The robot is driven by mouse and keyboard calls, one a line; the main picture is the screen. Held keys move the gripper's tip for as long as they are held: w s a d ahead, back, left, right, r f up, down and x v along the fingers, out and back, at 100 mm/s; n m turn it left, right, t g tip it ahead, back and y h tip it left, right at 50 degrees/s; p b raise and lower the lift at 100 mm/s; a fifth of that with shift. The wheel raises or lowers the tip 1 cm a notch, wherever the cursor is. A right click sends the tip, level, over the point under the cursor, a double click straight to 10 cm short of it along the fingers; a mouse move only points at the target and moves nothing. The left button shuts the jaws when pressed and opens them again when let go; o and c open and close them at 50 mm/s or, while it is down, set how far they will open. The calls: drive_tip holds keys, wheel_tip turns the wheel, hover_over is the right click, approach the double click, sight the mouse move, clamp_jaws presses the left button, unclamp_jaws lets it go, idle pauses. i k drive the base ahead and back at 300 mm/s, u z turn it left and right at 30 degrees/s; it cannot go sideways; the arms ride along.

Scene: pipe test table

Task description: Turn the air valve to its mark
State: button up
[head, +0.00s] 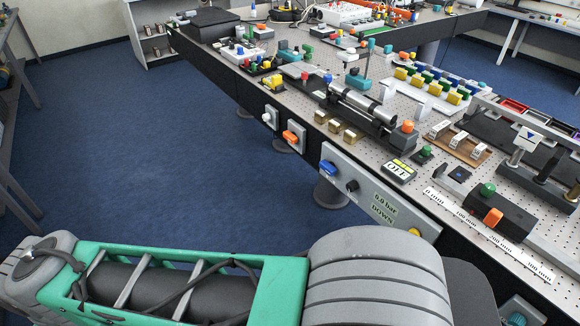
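A grey panel (375,195) is fixed to the front edge of the long table. It carries a blue handle (328,168), a small dark knob (352,186), a display reading "6.0 bar DOWN" (384,208) and a yellow button (414,232). The blue handle may be the air valve; I cannot tell for sure, and its mark is too small to make out. My green and grey arm crosses the bottom of the view. My gripper is not in view.
Two wall plates with a white knob (268,115) and an orange knob (290,135) sit left of the panel on the same edge. The blue floor (200,160) is open.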

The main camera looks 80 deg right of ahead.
sight(330, 169)
drive_tip(key=z, duration=0.3)
drive_tip(key=i, duration=0.95)
drive_tip(key=z, duration=1.35)
drive_tip(key=i, duration=0.7)
drive_tip(key=z, duration=0.65)
